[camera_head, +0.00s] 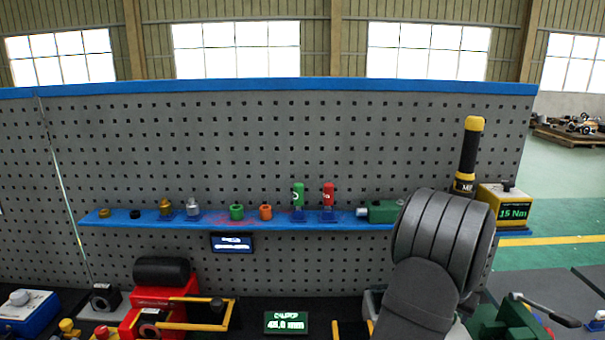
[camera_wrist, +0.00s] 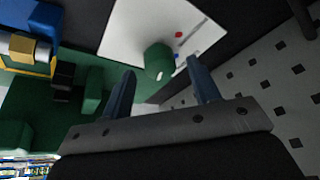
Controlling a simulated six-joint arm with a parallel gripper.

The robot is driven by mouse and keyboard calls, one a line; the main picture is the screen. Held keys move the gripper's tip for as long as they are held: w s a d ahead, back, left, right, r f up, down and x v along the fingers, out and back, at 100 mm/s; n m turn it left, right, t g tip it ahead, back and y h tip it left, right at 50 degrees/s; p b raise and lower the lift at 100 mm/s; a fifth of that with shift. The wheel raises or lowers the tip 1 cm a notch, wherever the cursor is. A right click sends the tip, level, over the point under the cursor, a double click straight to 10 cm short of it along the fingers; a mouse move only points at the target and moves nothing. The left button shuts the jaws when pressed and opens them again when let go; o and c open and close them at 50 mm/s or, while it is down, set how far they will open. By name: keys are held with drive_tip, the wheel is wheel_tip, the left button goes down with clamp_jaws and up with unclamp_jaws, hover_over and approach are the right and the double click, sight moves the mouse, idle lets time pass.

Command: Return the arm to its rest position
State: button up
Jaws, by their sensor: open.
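My gripper (camera_wrist: 160,66) shows in the wrist view with its two blue-grey fingers spread apart. A round green piece (camera_wrist: 158,62) appears between and beyond the fingertips, over a white panel (camera_wrist: 140,25); I cannot tell its distance from them. Nothing is visibly clamped. In the head view my grey arm rises at the right in front of the pegboard (camera_head: 250,150), and my gripper is hidden there.
A blue shelf (camera_head: 345,226) carries small rings, fittings and green and red pieces. A green vise-like block (camera_head: 383,211), a black-and-yellow tool (camera_head: 467,155) and a yellow 15 Nm box (camera_head: 510,205) stand near my arm. A red machine (camera_head: 150,298) is lower left.

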drive_tip(key=shift+x, duration=0.95)
drive_tip(key=shift+s+r+n, duration=0.15)
drive_tip(key=shift+r+n, duration=0.05)
drive_tip(key=shift+n, duration=0.2)
drive_tip(key=shift+r+n+t+y, duration=0.1)
drive_tip(key=shift+n+t+y, duration=0.5)
drive_tip(key=shift+n, duration=1.3)
drive_tip(key=v, duration=1.6)
drive_tip(key=shift+d+r, duration=0.35)
drive_tip(key=shift+r, duration=0.2)
